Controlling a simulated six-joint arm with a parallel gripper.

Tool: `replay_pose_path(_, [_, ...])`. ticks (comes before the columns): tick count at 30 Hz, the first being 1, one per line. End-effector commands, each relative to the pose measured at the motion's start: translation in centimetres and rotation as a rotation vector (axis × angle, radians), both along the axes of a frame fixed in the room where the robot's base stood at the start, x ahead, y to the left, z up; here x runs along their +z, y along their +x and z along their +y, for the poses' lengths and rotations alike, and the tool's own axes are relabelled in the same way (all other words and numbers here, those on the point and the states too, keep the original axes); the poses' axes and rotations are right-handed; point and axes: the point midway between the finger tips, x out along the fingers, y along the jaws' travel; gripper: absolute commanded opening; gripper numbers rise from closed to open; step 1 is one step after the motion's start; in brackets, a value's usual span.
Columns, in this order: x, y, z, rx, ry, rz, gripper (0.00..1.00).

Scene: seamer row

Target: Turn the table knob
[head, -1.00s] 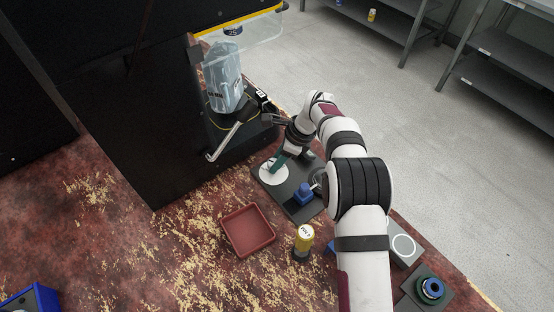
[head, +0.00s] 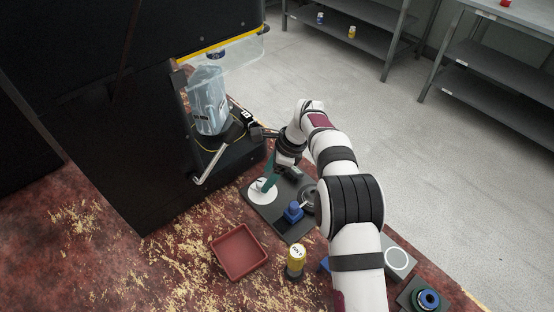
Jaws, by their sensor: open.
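A dark panel (head: 287,229) lies on the worn red table and carries several controls. They are a white dial (head: 257,196) at its left, a blue knob (head: 293,212) near its front, and a dark grey round part (head: 308,197) partly behind my arm. I cannot tell for certain which of these is the table knob. A teal upright piece (head: 270,179) stands over the white dial, just below my gripper (head: 275,168). My gripper points down there and is open. Its fingertips are small and partly hidden, so I cannot tell whether they touch the teal piece.
A black machine holding a clear bagged container (head: 209,102) stands behind the panel, with a metal lever (head: 213,166) sticking out. A red tray (head: 239,252) and a yellow-topped cylinder (head: 295,261) are in front. A blue-ringed part (head: 427,299) sits at lower right.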

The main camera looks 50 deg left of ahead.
Motion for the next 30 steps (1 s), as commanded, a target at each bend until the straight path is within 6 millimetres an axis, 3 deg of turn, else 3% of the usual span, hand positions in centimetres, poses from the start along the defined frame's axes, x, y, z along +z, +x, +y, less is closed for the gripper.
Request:
replay_pose_path(6, [6.6,2.0,-1.8,0.000,0.004,-0.004,0.71])
replay_pose_path(12, [11.0,3.3,-3.2,-0.001,0.003,-0.003,0.71])
replay_pose_path(18, [12.5,3.7,-3.6,0.001,0.001,-0.003,0.71])
replay_pose_path(30, [12.6,3.8,-3.9,0.001,0.001,-0.004,0.71])
